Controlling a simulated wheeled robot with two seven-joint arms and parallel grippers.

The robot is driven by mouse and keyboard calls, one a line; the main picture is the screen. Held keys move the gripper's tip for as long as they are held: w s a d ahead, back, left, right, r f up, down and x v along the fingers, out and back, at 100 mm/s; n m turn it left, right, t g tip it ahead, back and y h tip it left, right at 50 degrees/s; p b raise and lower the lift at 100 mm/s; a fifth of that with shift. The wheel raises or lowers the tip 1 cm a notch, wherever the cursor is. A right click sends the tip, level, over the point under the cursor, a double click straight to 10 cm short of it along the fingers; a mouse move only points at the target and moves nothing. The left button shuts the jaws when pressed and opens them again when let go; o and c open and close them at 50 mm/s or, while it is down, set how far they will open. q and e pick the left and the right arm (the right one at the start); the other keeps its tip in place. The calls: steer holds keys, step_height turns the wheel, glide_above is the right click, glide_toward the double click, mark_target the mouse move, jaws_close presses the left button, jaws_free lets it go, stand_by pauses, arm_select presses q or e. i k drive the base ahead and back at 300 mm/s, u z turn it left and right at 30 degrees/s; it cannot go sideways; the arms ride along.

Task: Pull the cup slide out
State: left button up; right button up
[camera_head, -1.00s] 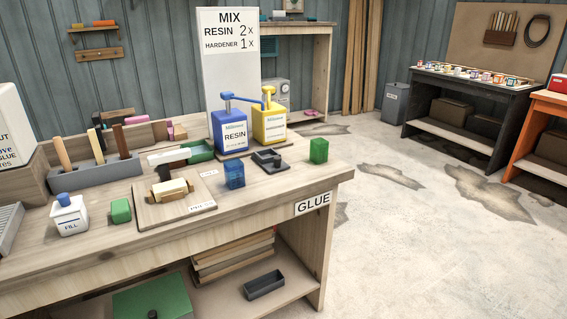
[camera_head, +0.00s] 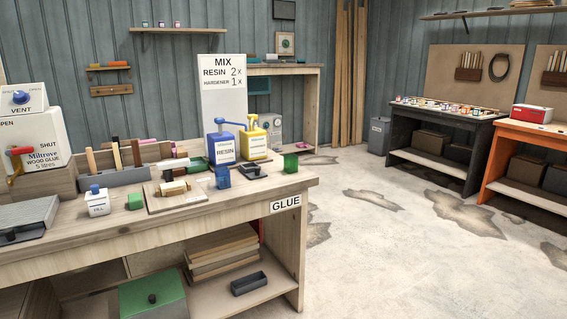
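Neither of my grippers is in view. No part is labelled as the cup slide, so I cannot tell for sure which one it is. A small dark grey holder (camera_head: 252,172) sits on the glue bench (camera_head: 240,205) in front of the blue resin pump bottle (camera_head: 221,149) and the yellow hardener pump bottle (camera_head: 253,142). A flat grey unit with a dark handle (camera_head: 30,219) lies at the bench's left end, below the white wood glue container (camera_head: 35,150) with its red lever.
Open floor (camera_head: 390,260) lies to the right, before a dark bench (camera_head: 440,145) and an orange bench (camera_head: 530,140).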

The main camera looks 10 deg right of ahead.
mark_target(253, 171)
steer(key=z, duration=0.35)
steer(key=i, duration=0.95)
steer(key=u, duration=0.05)
